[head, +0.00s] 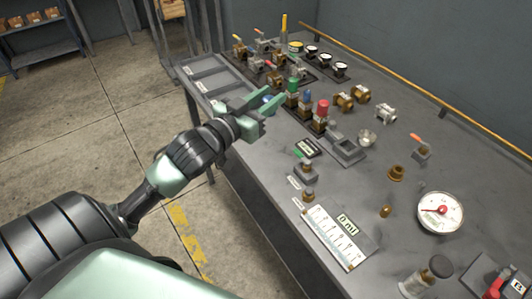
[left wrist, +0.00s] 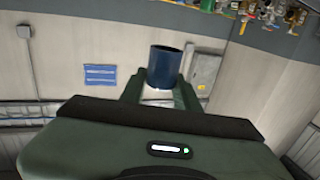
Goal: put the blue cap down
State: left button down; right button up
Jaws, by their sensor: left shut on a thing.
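My left gripper (head: 265,103) is over the near-left edge of the grey workbench (head: 245,165). It is shut on a blue cap, a small hollow cylinder. In the left wrist view the blue cap (left wrist: 165,66) sits between the two fingertips of the left gripper (left wrist: 161,88), with its dark blue side showing. In the head view only a small bit of blue shows between the fingers. My right gripper is in neither view.
Brass fittings with green (head: 293,86), blue (head: 307,98) and red (head: 322,108) tops stand just right of the gripper. A grey sectioned tray (head: 205,72) lies behind it. Bare bench shows between small parts.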

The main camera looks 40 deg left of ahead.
pick_arm(q)
notch_tip(320, 180, down, 12)
jog(key=shift+f+b, duration=0.2)
jog(key=shift+b, duration=0.2)
jog(key=shift+a+f, duration=0.1)
jog(key=shift+f, duration=2.35)
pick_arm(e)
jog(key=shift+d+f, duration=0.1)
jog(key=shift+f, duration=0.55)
pick_arm(q)
jog(key=shift+f, duration=0.15)
jog(key=c, duration=1)
grip_release()
jog(key=shift+c, duration=0.2)
